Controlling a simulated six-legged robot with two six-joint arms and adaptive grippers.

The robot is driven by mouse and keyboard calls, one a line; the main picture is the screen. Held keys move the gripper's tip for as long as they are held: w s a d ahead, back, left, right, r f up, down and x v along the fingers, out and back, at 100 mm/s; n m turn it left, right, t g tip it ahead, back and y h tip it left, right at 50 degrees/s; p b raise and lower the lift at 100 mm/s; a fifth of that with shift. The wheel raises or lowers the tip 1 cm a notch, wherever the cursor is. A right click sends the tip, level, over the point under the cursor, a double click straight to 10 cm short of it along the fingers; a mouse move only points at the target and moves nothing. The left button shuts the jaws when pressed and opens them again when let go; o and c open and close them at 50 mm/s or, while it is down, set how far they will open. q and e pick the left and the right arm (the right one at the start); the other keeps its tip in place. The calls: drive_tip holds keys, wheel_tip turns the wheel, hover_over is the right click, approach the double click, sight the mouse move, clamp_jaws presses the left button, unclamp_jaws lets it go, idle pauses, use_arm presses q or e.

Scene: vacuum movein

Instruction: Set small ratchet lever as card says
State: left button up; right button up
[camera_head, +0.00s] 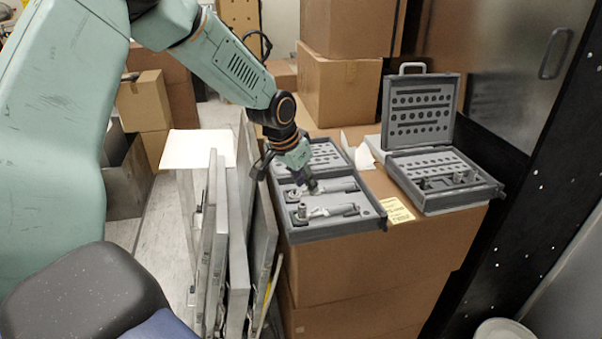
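An open grey tool case (338,227) lies on a cardboard box. Two ratchets lie in its tray: one nearer the front (333,211), one behind it (338,187). I cannot tell for sure which is the small one, and their levers are too small to read. My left gripper (311,188) is over the left part of the rear ratchet, fingertips close to it. Contact and finger opening cannot be told. A yellow card (397,210) lies on the box right of the case; its writing is unreadable. My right gripper is not in view.
A second open grey case (441,203) with sockets stands to the right on the same cardboard box (375,265). Upright flat panels (236,240) stand close on the left. Stacked boxes (340,90) are behind. A dark wall edge is at right.

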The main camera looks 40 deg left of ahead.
use_arm(q)
drive_tip(key=v, duration=0.3)
drive_tip(key=shift+f, duration=0.1)
idle(0.4)
